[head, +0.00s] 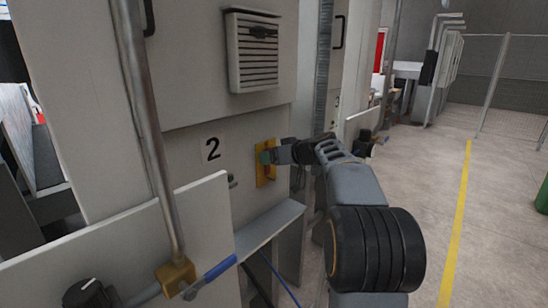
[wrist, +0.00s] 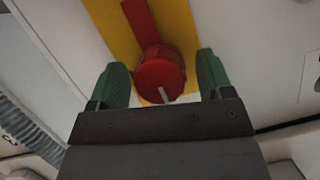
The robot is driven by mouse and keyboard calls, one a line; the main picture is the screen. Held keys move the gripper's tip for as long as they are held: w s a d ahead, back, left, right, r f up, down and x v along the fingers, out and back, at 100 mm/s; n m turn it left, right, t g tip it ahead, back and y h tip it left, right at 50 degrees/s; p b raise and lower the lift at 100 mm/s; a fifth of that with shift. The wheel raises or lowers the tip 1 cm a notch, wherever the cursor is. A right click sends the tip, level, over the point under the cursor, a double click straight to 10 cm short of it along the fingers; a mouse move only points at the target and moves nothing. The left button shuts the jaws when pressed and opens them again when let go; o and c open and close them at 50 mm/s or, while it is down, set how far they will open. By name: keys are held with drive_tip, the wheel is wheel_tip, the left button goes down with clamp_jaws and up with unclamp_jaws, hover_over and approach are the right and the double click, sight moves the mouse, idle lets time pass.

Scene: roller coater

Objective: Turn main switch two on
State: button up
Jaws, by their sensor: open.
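Main switch two is a red rotary knob on a yellow plate (head: 260,178), on the pale cabinet panel to the right of a "2" label (head: 212,149). In the wrist view the red knob (wrist: 160,76) sits on the yellow plate (wrist: 103,14), with a red bar reaching up from it and a pale mark at its lower edge. My gripper (wrist: 163,82) is open, with one green fingertip on each side of the knob and a gap to both. In the head view my gripper (head: 268,157) covers much of the switch. Contact with the plate cannot be told.
A grey ledge (head: 268,230) and a white panel (head: 130,245) with a pipe and a blue-handled valve (head: 212,274) stand below and left of the switch. A vented box (head: 253,52) is above. Open floor (head: 433,180) lies to the right.

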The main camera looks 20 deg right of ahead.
drive_tip(key=shift+c, duration=0.3)
drive_tip(key=c, duration=0.9)
drive_tip(key=shift+o, duration=0.2)
drive_tip(key=shift+f+m+y+b, duration=0.1)
drive_tip(key=shift+m+y+b, duration=0.55)
drive_tip(key=shift+m, duration=0.45)
drive_tip(key=m+y, duration=0.2)
drive_tip(key=m, duration=0.2)
drive_tip(key=shift+y, duration=0.25)
drive_tip(key=m+y, duration=0.2)
drive_tip(key=m, duration=0.1)
drive_tip(key=shift+d+b, duration=0.1)
drive_tip(key=shift+b, duration=0.3)
drive_tip(key=m+t+y, duration=0.1)
drive_tip(key=m, duration=0.3)
drive_tip(key=shift+m, duration=0.4)
